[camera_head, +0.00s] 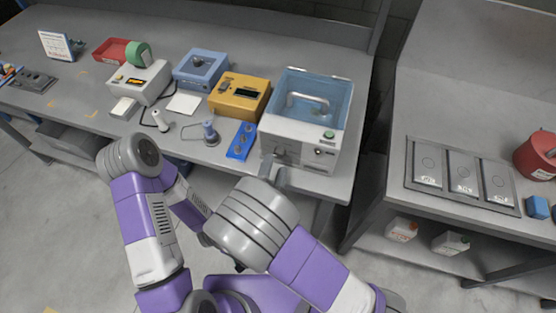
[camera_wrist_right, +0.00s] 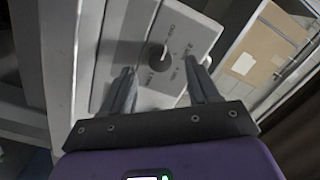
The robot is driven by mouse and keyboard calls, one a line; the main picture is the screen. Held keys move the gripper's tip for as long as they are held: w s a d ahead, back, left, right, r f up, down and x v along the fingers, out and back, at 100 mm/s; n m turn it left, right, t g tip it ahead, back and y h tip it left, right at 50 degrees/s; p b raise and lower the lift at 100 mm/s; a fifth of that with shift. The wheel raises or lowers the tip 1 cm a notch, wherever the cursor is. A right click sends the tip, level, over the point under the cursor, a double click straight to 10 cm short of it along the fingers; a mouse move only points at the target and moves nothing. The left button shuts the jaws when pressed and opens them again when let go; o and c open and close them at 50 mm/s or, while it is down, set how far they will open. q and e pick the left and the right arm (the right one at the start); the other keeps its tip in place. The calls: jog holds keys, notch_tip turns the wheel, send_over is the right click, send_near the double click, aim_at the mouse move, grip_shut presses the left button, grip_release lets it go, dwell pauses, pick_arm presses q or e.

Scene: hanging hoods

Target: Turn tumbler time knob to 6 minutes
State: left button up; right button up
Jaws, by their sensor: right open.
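The tumbler (camera_head: 302,133) is a light grey box with a clear blue-tinted lid near the right end of the bench. In the right wrist view a round dark knob (camera_wrist_right: 157,55) with printed markings around it sits on a grey panel. My right gripper (camera_head: 275,167) is at the tumbler's lower left front, partly hidden by my wrist. In the right wrist view the right gripper (camera_wrist_right: 159,68) is open, with one finger on each side of the knob. Contact with the knob cannot be told. My left arm is bent at the left; its gripper is not visible.
A blue block with knobs (camera_head: 241,141) lies left of the tumbler. A second bench (camera_head: 470,95) stands at the right, beyond a gap.

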aim_at(278, 156)
jog(key=shift+x, duration=1.65)
jog(key=shift+c, duration=0.2)
jog(key=c, duration=1)
